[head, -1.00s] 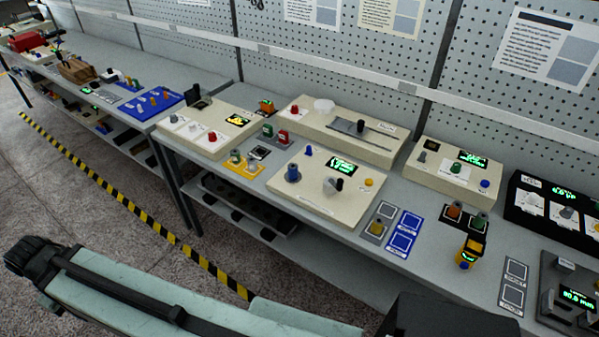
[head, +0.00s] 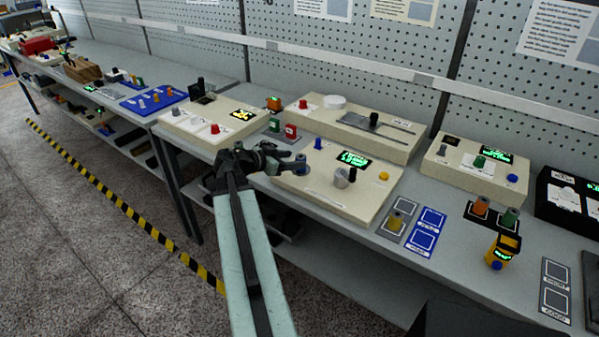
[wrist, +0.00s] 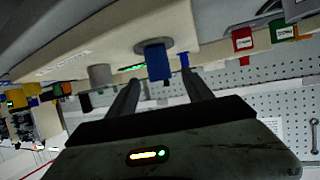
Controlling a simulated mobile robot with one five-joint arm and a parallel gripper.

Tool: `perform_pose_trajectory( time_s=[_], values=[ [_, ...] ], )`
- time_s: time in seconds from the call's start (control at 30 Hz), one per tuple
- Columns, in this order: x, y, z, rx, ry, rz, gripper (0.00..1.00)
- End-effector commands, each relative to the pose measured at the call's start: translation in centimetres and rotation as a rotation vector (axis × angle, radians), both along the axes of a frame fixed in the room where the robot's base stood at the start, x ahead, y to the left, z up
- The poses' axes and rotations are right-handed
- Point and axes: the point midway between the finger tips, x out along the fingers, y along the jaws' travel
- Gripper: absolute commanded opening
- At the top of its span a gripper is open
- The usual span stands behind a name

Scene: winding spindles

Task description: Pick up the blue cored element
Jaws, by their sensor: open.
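The blue cored element (wrist: 157,62) is a blue cylinder on a round grey base on the beige winding station (head: 345,199). The wrist view is upside down; there the element lies ahead of my gripper (wrist: 163,79), roughly between the lines of the two open fingers. I see no contact. In the head view my gripper (head: 299,163) reaches over the station's left end, and its fingers cover most of the element.
On the same station are a small blue knob (head: 318,143), a lit display (head: 354,159), a grey spindle (head: 343,178) and a yellow button (head: 384,177). Red and green blocks stand just left of it. A longer beige unit (head: 355,130) stands behind.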

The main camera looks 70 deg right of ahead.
Motion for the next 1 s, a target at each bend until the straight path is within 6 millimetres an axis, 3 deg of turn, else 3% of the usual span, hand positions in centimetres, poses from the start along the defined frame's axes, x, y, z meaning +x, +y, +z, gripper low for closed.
perform_pose_trajectory(
  time_s=[0.47, 0.73, 0.97, 1.0],
  values=[
    [-1.4, -2.5, -1.4, 0.0, 0.0, 0.0, 0.59],
    [-3.3, -5.8, -3.5, 0.001, 0.001, -0.001, 0.59],
    [-3.4, -6.0, -3.3, 0.001, 0.001, 0.003, 0.59],
    [-3.4, -6.0, -3.3, 0.001, 0.001, 0.003, 0.48]
  ],
)
